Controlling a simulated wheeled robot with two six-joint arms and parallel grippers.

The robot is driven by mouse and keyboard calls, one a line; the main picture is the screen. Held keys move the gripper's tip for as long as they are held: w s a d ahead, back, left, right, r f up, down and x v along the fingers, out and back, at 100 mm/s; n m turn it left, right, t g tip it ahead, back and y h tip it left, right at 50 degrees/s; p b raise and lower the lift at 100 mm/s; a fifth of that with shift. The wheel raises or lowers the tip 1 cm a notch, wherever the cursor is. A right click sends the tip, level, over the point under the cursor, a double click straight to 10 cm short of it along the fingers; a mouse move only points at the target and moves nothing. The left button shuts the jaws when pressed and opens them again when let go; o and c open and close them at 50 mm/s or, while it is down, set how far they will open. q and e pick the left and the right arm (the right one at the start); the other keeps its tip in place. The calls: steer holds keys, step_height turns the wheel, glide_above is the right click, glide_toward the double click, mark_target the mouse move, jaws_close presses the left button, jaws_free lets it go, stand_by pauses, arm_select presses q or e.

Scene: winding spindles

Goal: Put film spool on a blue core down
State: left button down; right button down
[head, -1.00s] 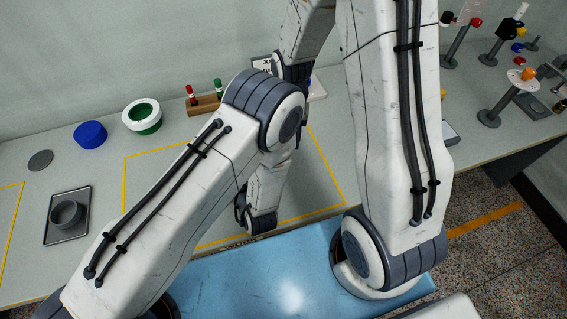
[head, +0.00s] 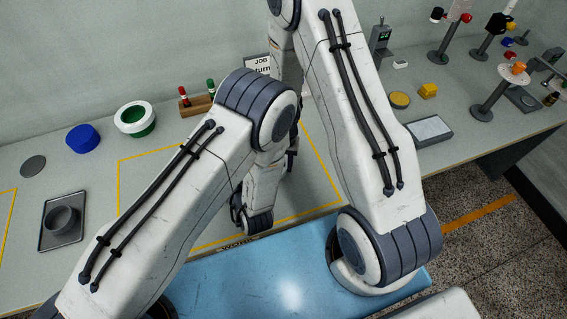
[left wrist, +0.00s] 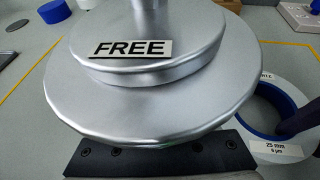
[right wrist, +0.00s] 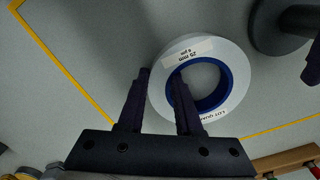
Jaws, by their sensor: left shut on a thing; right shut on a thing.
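The film spool, a white ring on a blue core (right wrist: 212,97), shows in the right wrist view with a "25 mm 6 µm" label. My right gripper (right wrist: 161,74) is shut on its ring wall, with one finger outside and one in the hole. The spool also shows at the right of the left wrist view (left wrist: 277,150). I cannot tell whether it touches the bench. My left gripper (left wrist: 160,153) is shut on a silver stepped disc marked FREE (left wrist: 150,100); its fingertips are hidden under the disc. In the head view my arms hide the spool.
A yellow outline (head: 160,154) marks the bench area. A green-cored white ring (head: 135,119), a blue cylinder (head: 83,138) and a tray with a grey cup (head: 62,222) stand left. Red and green pegs sit in a wooden block (head: 197,105) behind. Several spindle stands (head: 488,105) stand right.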

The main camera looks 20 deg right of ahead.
steer(key=shift+f, duration=0.2)
steer(key=c, duration=0.6)
jaws_free()
steer(key=shift+r, duration=0.15)
